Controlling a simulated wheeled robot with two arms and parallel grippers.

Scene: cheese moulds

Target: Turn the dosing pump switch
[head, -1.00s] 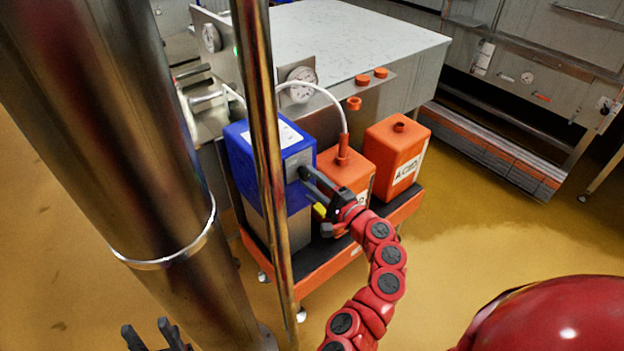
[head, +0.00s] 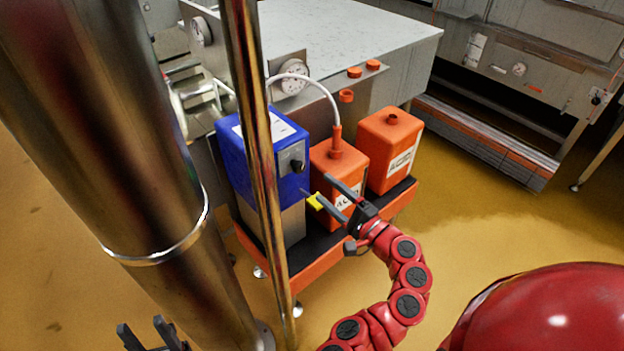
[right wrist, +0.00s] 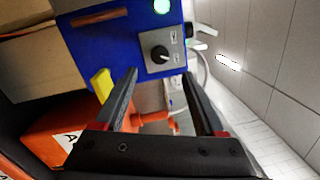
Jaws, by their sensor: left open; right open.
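The blue dosing pump (head: 235,160) stands on the cart in the head view, partly behind a metal pole. Its switch is a black knob (head: 297,166) on a grey plate, with a white pointer mark visible in the right wrist view (right wrist: 160,54). A green light (right wrist: 161,6) glows on the pump there. My right gripper (head: 315,184) is open and empty, its fingertips pointing at the pump face, apart from the knob. In the right wrist view the knob appears just beyond the fingertip gap (right wrist: 160,76). My left gripper (head: 153,336) is open at the lower left, far from the pump.
Two orange canisters (head: 390,150) stand right of the pump, one with a white hose (head: 318,84). A yellow piece (head: 315,201) shows beside the right fingers. The thick steel column (head: 120,150) and thin pole (head: 262,150) stand in front.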

